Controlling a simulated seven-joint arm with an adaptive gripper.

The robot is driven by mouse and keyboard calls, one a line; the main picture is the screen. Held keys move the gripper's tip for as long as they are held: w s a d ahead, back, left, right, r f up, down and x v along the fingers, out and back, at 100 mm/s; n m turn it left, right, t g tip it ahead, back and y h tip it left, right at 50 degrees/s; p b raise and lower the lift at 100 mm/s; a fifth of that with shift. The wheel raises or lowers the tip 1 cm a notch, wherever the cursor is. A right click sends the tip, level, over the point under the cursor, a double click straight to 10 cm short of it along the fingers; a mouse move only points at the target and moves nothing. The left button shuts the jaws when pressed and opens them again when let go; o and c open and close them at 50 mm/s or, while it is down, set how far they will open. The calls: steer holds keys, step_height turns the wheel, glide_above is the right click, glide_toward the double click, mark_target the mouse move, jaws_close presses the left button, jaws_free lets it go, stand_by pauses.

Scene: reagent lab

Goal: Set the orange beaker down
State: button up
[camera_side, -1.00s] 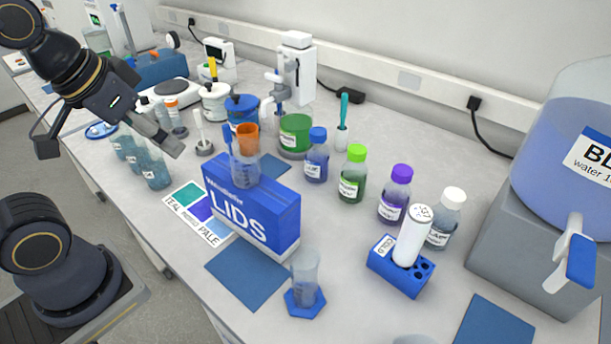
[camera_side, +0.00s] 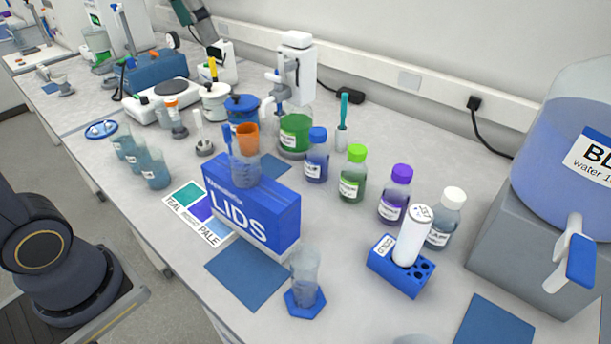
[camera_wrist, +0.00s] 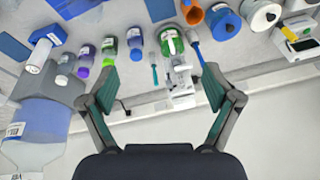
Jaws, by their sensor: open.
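The orange beaker (camera_side: 246,137) is a small open cup. In the side view it shows at the top of a clear graduated beaker (camera_side: 245,170) that stands on the blue LIDS box (camera_side: 252,205). I cannot tell whether it rests in that beaker or stands behind it. In the wrist view the orange beaker (camera_wrist: 192,13) is at the top edge, its hollow mouth showing. My gripper (camera_wrist: 160,76) is open and empty, its teal-padded fingers wide apart, clear of the orange beaker.
Bottles with blue (camera_side: 318,134), green (camera_side: 357,153), purple (camera_side: 402,173) and white caps stand right of the box. A blue rack (camera_side: 400,275) and a clear cylinder (camera_side: 304,268) stand in front. Blue mats (camera_side: 245,276) lie bare. A large water tank (camera_side: 560,150) fills the right.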

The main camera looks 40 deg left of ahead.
steer(key=w+a+f+g, duration=0.2)
steer(key=w+a, duration=0.1)
steer(key=w, duration=0.6)
steer(key=g, duration=0.3)
glide_above(246, 129)
steer(key=s+d, duration=0.1)
steer(key=d, duration=0.1)
step_height(246, 129, down, 26)
steer(key=shift+n, duration=0.4)
steer(key=f, duration=0.6)
steer(key=shift+s+d, duration=0.1)
steer(key=shift+s, duration=0.25)
steer(key=shift+r, duration=0.1)
steer(key=c, duration=1.3)
